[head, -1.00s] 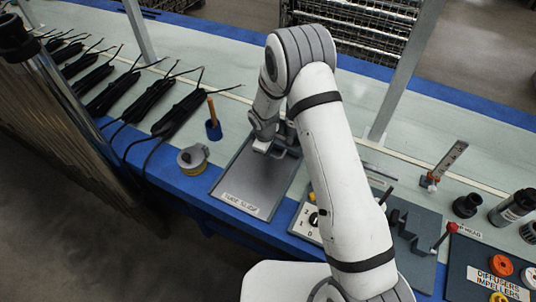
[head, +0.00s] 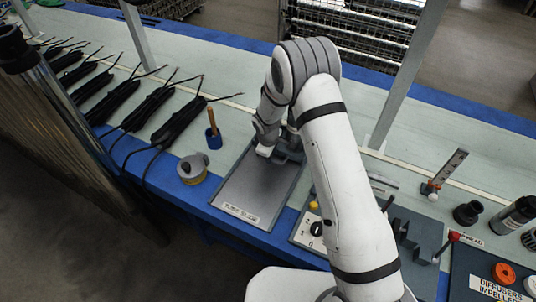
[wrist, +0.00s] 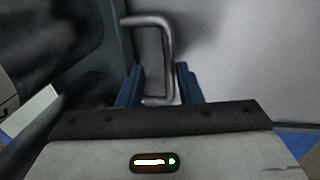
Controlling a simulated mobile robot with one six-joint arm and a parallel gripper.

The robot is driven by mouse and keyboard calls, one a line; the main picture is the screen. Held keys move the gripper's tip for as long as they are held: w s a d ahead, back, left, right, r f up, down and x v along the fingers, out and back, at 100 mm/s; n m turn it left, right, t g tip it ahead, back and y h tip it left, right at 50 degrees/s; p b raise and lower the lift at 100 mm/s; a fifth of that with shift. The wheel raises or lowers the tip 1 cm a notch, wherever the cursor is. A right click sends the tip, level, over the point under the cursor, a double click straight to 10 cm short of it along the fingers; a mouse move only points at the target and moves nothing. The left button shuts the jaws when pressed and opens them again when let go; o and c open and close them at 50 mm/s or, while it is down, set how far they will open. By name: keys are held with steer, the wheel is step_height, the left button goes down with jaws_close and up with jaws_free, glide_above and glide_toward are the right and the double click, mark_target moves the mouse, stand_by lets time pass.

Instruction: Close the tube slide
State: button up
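The tube slide (head: 250,190) is a flat grey tray with a dark rim and a white label at its near edge, lying on the bench. My gripper (head: 270,149) is low over its far end, and the arm hides part of that end. In the wrist view a grey metal loop handle (wrist: 171,60) stands against a grey surface. My gripper's two blue fingers (wrist: 159,88) are apart there, with the handle's lower end between them. I cannot tell whether either finger touches the handle.
A yellow-and-grey round item (head: 192,169) and a blue cup (head: 213,138) stand left of the slide. A panel with a black knob (head: 316,229) is close on its right. Black cable bundles (head: 178,122) lie further left. A grey post (head: 405,80) rises behind the arm.

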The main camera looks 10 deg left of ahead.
steer(key=shift+s, duration=0.1)
step_height(320, 180, up, 8)
steer(key=s, duration=0.1)
steer(key=shift+s+a+f, duration=0.15)
steer(key=shift+a+f, duration=0.05)
steer(key=shift+a, duration=0.05)
stand_by(0.5)
steer(key=s+d+r+m, duration=0.45)
steer(key=d+r, duration=0.25)
steer(key=r, duration=0.3)
steer(key=s+d+r+m, duration=0.3)
steer(key=s+d+r, duration=0.2)
steer(key=d+r, duration=0.4)
steer(key=s+d+r+m, duration=0.3)
steer(key=s, duration=0.6)
steer(key=s+d+r+m, duration=0.3)
steer(key=s+r, duration=0.1)
steer(key=s, duration=0.5)
steer(key=shift+s+d+m+t+y, duration=0.3)
steer(key=shift+s+m, duration=0.05)
steer(key=shift+s, duration=0.05)
